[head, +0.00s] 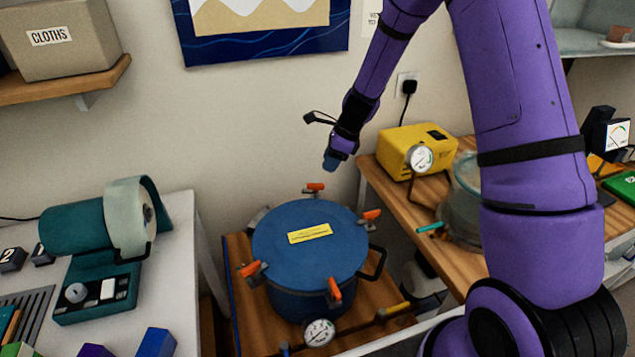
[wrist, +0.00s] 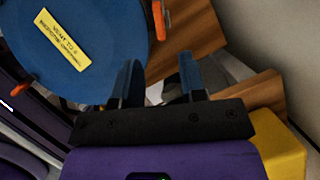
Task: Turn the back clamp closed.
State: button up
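A blue pot (head: 290,232) with a flat blue lid and a yellow label stands upright on a low wooden stand. Clamps with orange handles sit around its rim. The back clamp (head: 315,187) is at the far edge of the lid, the right clamp (head: 371,214) beside it. Other clamps are at the left (head: 251,268) and front (head: 335,288). My gripper (head: 330,163) hangs above and slightly right of the back clamp, apart from it. In the wrist view its blue fingers (wrist: 160,82) are spread, with nothing held between them. The lid (wrist: 65,45) fills the upper left there.
A yellow pump (head: 420,150) with a gauge and a clear vessel (head: 464,210) stand on the right bench. A pot gauge (head: 319,332) and hose are at the front. A teal machine (head: 90,235) is on the left table. The wall is close behind the pot.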

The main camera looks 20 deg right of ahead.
aim_at(318, 184)
jog(key=x, duration=0.9)
jog(key=shift+r, duration=0.1)
grip_shut()
